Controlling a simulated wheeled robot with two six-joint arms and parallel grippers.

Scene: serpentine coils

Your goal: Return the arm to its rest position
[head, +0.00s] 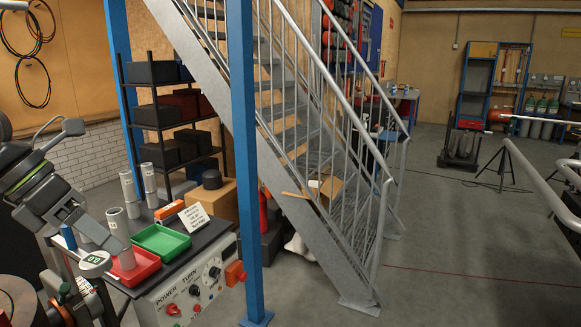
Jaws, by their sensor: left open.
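My left gripper (75,237) is at the left side of the head view, on a dark grey arm that comes in from the left edge. It points down and to the right over the left end of a workbench. Its fingers are apart and I see nothing held between them. A pale device with a green display (95,260) shows just below the fingers; I cannot tell whether it touches them. My right gripper is not in view.
The bench (205,236) holds a red tray (140,272), a green tray (160,240), grey cylinders (129,187) and a white sign (193,217). A control panel (190,292) faces forward. A blue post (243,150) and metal stairs (300,150) stand right of it.

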